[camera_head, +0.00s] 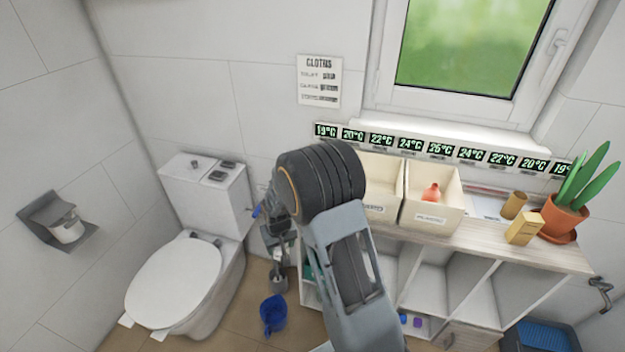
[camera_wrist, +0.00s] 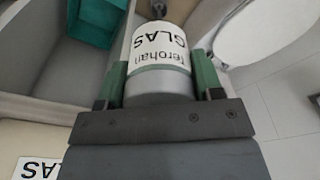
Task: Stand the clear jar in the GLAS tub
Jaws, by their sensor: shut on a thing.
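My gripper (camera_wrist: 160,82) is shut on a jar (camera_wrist: 158,52) with a white label reading GLAS upside down; its bare part looks grey. In the head view my gripper (camera_head: 280,240) hangs left of the shelf unit, beside the toilet, and I cannot clearly make out the jar there. A cream tub wall with a GLAS label (camera_wrist: 38,168) shows at the lower left of the wrist view. In the head view a cream tub (camera_head: 384,172) stands on the shelf top, partly hidden by my arm; its label is hard to read.
A second cream tub (camera_head: 447,184) to the right holds an orange-red bottle (camera_head: 431,192). A yellow box (camera_head: 524,228), a tan cup (camera_head: 514,205) and a potted plant (camera_head: 562,217) stand farther right.

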